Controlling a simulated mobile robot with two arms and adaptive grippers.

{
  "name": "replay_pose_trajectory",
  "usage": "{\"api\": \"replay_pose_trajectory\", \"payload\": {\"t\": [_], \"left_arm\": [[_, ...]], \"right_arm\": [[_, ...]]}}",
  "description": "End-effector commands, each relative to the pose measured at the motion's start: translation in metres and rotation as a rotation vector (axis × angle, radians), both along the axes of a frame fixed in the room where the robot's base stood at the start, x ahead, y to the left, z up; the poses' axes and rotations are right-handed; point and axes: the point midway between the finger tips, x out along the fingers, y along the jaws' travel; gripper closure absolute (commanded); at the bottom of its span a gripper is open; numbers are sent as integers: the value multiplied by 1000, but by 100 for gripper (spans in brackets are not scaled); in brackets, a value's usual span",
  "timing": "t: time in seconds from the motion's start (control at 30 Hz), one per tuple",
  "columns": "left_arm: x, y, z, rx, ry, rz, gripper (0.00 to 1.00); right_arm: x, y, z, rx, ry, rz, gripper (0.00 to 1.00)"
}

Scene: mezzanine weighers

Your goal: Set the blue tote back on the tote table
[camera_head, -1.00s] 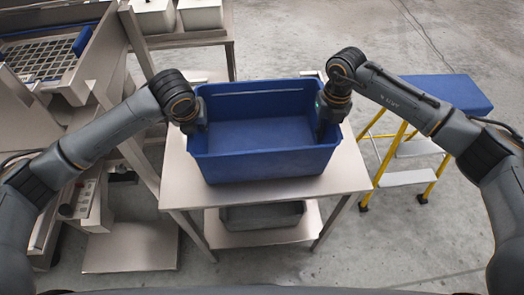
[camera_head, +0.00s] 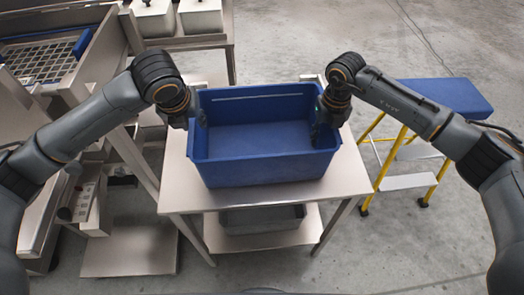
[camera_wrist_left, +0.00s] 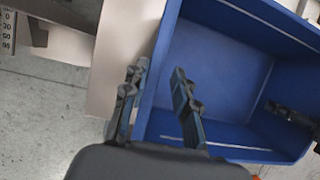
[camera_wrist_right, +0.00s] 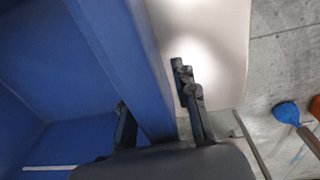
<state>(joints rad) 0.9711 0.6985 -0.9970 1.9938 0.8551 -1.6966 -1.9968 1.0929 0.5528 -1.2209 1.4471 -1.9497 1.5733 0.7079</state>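The blue tote (camera_head: 262,172) stands upright and empty on the steel tote table (camera_head: 345,178). My left gripper (camera_head: 196,118) is at the tote's left end wall. In the left wrist view its fingers (camera_wrist_left: 155,95) are spread, one inside and one outside the wall, with gaps beside it. My right gripper (camera_head: 322,122) is at the right end wall. In the right wrist view its fingers (camera_wrist_right: 155,95) straddle the wall (camera_wrist_right: 138,70), with a gap showing at the outer finger. The inner finger is partly hidden by the wall.
A grey tote (camera_head: 262,218) lies on the table's lower shelf. A yellow step stool with a blue top (camera_head: 440,97) stands to the right. Steel weighing equipment (camera_head: 70,60) is close on the left, and white bins (camera_head: 200,16) stand behind. Open floor lies beyond.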

Motion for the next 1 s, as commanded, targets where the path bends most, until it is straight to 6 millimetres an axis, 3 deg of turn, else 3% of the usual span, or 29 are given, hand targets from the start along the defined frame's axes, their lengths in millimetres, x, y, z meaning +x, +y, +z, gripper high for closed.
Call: {"api": "replay_pose_trajectory", "payload": {"t": [0.2, 0.43, 0.8, 1.0], "left_arm": [[-13, 0, 32, 0, -1, -1, 72], [-17, 0, 40, 2, 1, -2, 72], [-17, 0, 39, 1, 2, -1, 72], [-17, 0, 39, 1, 2, -1, 72]], "right_arm": [[0, 0, 0, 0, 0, 0, 72], [1, -1, 11, 0, -3, 0, 72], [2, -3, 86, 0, -4, 0, 72], [1, -5, 112, -1, -2, 0, 72]]}}
